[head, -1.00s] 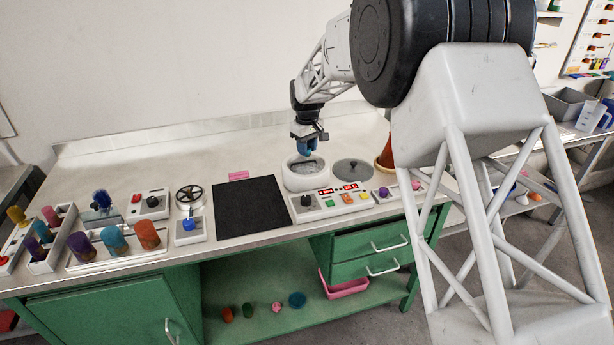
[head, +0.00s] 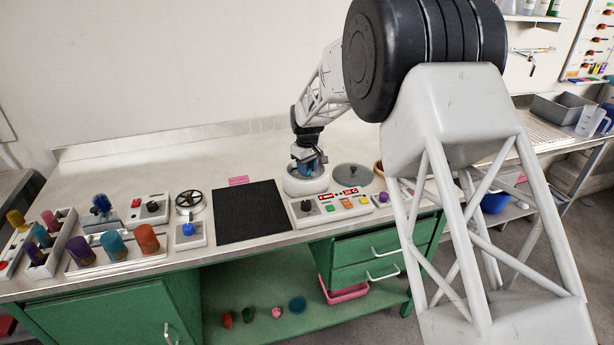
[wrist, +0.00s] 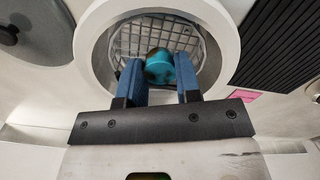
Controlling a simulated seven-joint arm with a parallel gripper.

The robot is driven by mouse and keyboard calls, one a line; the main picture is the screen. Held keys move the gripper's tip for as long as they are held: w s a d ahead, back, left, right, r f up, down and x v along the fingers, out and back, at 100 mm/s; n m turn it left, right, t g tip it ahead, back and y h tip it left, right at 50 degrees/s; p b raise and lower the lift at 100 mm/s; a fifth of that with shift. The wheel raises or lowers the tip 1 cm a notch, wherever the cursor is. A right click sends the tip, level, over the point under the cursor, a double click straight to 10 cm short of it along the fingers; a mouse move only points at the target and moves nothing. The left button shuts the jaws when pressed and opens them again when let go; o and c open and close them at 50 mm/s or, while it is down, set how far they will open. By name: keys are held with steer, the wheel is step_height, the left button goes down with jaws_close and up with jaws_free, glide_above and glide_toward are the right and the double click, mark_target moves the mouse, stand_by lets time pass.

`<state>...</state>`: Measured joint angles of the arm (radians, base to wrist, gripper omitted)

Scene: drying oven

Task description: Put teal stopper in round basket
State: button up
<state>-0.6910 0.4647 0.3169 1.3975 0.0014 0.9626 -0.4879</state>
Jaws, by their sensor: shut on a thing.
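The teal stopper (wrist: 161,70) shows in the wrist view between the blue fingertips of my gripper (wrist: 158,62), which is shut on it. The round basket (wrist: 128,41) is a wire mesh inside a white ring-shaped housing (wrist: 228,32). The stopper is over the basket's opening, within the ring in the picture; I cannot tell whether it touches the mesh. In the head view my gripper (head: 310,162) is down at the mouth of the white round housing (head: 305,185). There the stopper and basket are mostly hidden.
A grey round lid (head: 353,177) lies right of the housing. A control panel (head: 330,206) stands in front, and a black mat (head: 250,211) lies to the left. Racks with coloured stoppers (head: 147,238) stand farther left. Several small items lie on the lower shelf (head: 255,328).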

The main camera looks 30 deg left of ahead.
steer(key=shift+f, duration=1.65)
steer(key=shift+f, duration=0.15)
steer(key=o, duration=0.6)
step_height(320, 180, up, 12)
steer(key=shift+r, duration=0.15)
steer(key=shift+d, duration=0.1)
